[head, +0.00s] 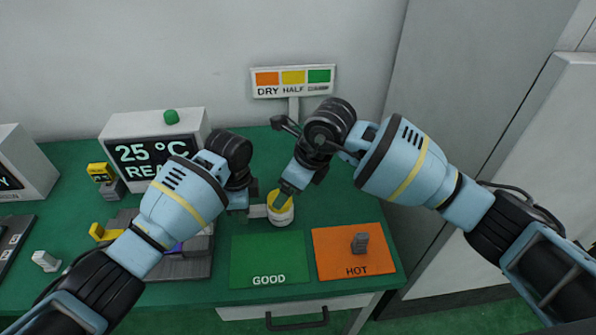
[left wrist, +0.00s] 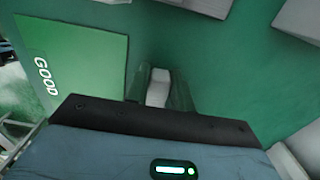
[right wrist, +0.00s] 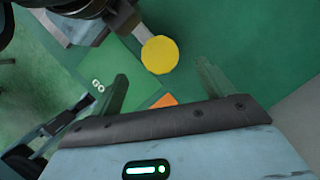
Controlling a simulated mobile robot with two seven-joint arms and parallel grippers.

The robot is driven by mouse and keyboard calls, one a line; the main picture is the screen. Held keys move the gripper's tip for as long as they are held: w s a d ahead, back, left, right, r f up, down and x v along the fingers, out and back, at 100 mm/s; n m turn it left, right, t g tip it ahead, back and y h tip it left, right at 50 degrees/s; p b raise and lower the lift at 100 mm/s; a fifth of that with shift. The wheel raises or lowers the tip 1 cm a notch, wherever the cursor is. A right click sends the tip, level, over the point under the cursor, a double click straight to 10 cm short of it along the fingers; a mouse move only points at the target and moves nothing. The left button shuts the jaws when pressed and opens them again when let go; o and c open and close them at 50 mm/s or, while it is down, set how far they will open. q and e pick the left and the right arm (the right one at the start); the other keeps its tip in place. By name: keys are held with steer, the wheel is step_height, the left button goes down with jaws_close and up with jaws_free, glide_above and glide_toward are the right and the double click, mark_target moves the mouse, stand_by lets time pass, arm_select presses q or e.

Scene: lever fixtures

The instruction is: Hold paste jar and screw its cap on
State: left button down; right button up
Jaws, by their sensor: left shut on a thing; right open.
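The white paste jar (head: 281,219) stands on the green bench behind the GOOD mat. Its yellow cap (head: 281,201) is on top of it; I cannot tell how tight it sits. In the right wrist view the cap (right wrist: 160,55) is a round yellow disc. My left gripper (head: 243,208) is shut on the jar's pale side handle (head: 258,211), which shows between the fingers in the left wrist view (left wrist: 158,87). My right gripper (right wrist: 165,85) is open, and in the head view it is just above the cap, partly hiding it. Its fingers appear apart from the cap.
A 25 °C display box (head: 150,148) is at the left. A DRY/HALF sign (head: 293,82) stands behind. The bench right of the jar is clear.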

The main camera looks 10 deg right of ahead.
steer(key=shift+x, duration=2.8)
steer(key=c, duration=1.1)
steer(key=shift+o, duration=0.2)
steer(key=m+t, duration=0.1)
steer(key=m, duration=0.1)
steer(key=m+h, duration=0.1)
steer(key=m, duration=0.2)
steer(key=shift+s+a+t, duration=0.15)
steer(key=shift+a+t, duration=0.05)
steer(key=shift+t, duration=0.2)
steer(key=m+h, duration=0.1)
steer(key=m, duration=0.2)
steer(key=m+h, duration=0.1)
steer(key=m, duration=0.2)
steer(key=shift+a+t, duration=0.15)
steer(key=shift+t, duration=0.15)
steer(key=o, duration=1)
steer(key=shift+s, duration=0.1)
steer(key=shift+o, duration=0.5)
steer(key=shift+a, duration=0.15)
